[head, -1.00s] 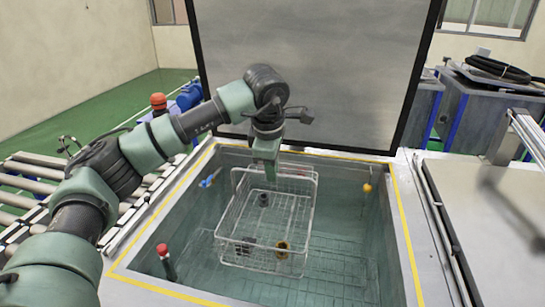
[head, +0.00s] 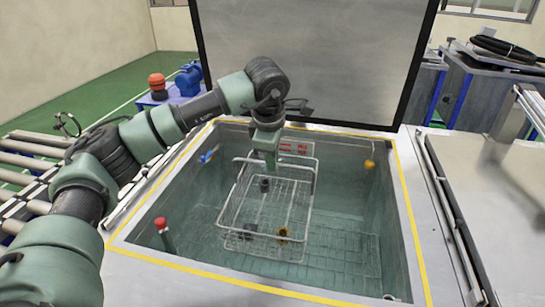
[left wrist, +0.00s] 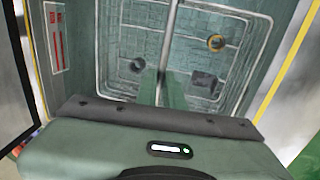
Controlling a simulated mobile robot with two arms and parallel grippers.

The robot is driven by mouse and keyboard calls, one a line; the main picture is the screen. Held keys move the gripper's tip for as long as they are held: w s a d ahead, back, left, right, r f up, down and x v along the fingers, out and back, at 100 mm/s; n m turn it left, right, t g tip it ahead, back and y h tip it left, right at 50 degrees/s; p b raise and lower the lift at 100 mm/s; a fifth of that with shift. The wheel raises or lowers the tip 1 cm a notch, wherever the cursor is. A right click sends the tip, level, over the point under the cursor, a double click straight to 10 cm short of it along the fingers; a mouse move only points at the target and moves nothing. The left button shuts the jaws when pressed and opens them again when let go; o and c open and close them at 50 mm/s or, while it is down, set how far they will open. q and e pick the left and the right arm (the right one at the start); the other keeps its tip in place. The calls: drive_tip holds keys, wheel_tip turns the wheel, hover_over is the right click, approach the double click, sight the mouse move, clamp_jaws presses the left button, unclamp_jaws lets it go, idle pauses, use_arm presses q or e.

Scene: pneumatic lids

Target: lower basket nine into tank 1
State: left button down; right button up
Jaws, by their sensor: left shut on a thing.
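The wire basket (head: 291,207) hangs inside the open tank (head: 408,215), level, clear of the side walls. Its lower part looks tinted, as if under the liquid; the exact liquid line is hard to tell. My left gripper (head: 270,160) is shut on the basket's handle bar, above the basket's middle. In the left wrist view the bar (left wrist: 168,45) runs up from between the fingers. The basket holds a dark cylinder (head: 264,184), a dark block (head: 248,229) and a brass ring (head: 283,232). My right gripper is not in view.
The raised lid (head: 305,60) stands behind the tank. A red-topped probe (head: 162,228), a blue fitting (head: 207,156) and a yellow fitting (head: 369,164) sit at the tank walls. A red-and-white sign (head: 297,148) is behind the basket. A roller conveyor (head: 25,160) lies left.

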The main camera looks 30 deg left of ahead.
use_arm(q)
drive_tip(key=b, duration=0.4)
hover_over(273, 214)
drive_tip(key=s, duration=0.1)
drive_tip(key=shift+f, duration=3.1)
drive_tip(key=shift+d+f+b, duration=0.15)
drive_tip(key=shift+f+b, duration=1.8)
drive_tip(key=shift+f, duration=0.85)
drive_tip(key=shift+d+f+b, duration=0.1)
drive_tip(key=shift+f+b, duration=1.85)
drive_tip(key=shift+f, duration=0.8)
